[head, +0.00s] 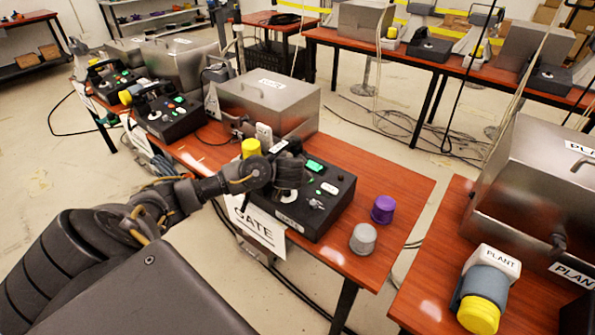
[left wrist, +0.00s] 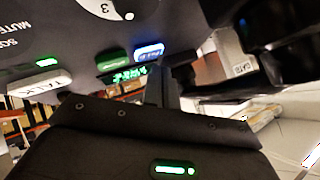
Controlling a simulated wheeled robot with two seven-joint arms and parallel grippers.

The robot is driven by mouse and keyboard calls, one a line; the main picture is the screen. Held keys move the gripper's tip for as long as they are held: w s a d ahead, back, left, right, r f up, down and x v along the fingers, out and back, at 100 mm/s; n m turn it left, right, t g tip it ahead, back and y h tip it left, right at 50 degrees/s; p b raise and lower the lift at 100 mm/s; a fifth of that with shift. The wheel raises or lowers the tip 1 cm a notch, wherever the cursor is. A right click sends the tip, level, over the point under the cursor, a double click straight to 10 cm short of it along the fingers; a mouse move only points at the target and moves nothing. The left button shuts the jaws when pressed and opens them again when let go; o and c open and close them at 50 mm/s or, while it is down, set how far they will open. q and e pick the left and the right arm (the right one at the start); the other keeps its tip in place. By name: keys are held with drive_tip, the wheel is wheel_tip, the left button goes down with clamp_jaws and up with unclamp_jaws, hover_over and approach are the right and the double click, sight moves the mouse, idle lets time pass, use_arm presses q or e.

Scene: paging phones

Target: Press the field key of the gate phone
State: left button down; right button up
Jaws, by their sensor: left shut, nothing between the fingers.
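The gate phone (head: 311,224) is a black console on the red-brown table, behind a hanging GATE sign (head: 256,228). In the left wrist view the panel appears upside down, with a blue lit key (left wrist: 148,52), a green key (left wrist: 112,60) and a white TALK key (left wrist: 40,84). The shut fingers (left wrist: 162,82) are close to the blue key; I cannot tell whether they touch it. My right gripper is not in view.
A purple cup (head: 383,209) and a grey cup (head: 363,239) stand right of the phone. A metal box (head: 270,103) is behind it. A yellow-capped handset (head: 251,147) is at its left. A PLANT handset (head: 487,281) lies on the right table.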

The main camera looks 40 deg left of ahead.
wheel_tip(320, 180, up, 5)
drive_tip(key=p, duration=0.4)
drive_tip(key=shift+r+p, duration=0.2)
drive_tip(key=shift+p, duration=0.2)
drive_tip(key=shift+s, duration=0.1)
